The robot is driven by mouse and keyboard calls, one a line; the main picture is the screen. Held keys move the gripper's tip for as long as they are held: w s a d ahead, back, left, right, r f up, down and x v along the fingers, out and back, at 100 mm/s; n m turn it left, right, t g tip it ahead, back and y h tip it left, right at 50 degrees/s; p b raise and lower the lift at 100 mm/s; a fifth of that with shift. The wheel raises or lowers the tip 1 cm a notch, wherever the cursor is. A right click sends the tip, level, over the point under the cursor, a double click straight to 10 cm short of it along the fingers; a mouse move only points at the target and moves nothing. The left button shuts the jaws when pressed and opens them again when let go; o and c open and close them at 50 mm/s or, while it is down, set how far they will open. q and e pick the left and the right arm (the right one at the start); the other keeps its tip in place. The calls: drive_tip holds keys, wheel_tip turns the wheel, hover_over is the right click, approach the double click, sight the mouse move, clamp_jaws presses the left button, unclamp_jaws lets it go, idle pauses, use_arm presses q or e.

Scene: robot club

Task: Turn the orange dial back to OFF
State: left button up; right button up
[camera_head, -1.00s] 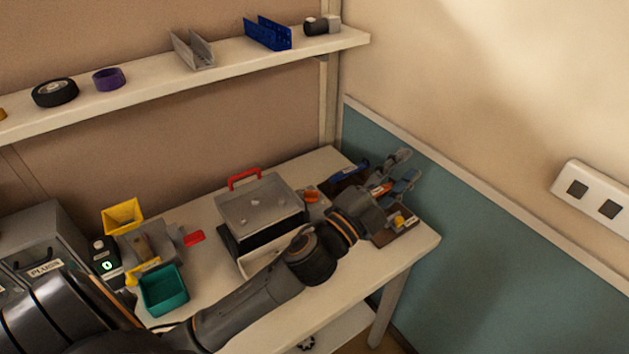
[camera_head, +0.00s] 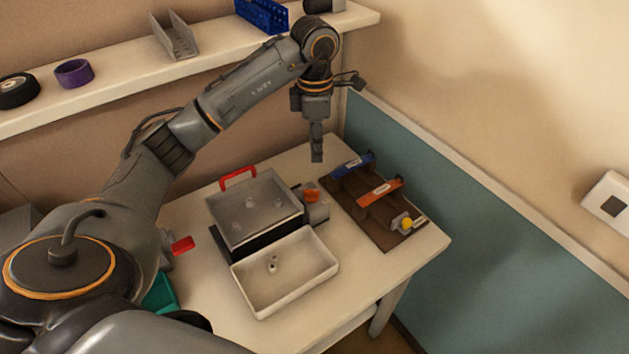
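The orange dial (camera_head: 311,195) sits on a small grey unit (camera_head: 318,213) on the table, just right of the grey-lidded box. Its pointer and any OFF marking are too small to read. My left gripper (camera_head: 317,158) points down above the back of the table, and in the picture its tips are a little above the dial. No contact with the dial shows. The fingers appear as one narrow column, so I cannot tell whether they are open or shut. Nothing is visibly held.
A grey-lidded box (camera_head: 250,208) with a red handle and an open white tray (camera_head: 300,282) stand left of the dial. A brown rack (camera_head: 385,238) with blue, orange and yellow items is to the right. A shelf (camera_head: 130,82) runs above; a teal bin (camera_head: 160,294) is partly hidden.

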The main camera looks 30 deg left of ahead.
sight(315, 190)
use_arm(q)
wheel_tip(315, 190, down, 12)
drive_tip(key=p, duration=0.3)
drive_tip(key=shift+s+f, duration=0.1)
drive_tip(key=shift+s, duration=0.05)
drive_tip(key=shift+a+f, duration=0.1)
drive_tip(key=shift+f, duration=0.55)
drive_tip(key=shift+c, duration=1.1)
clamp_jaws()
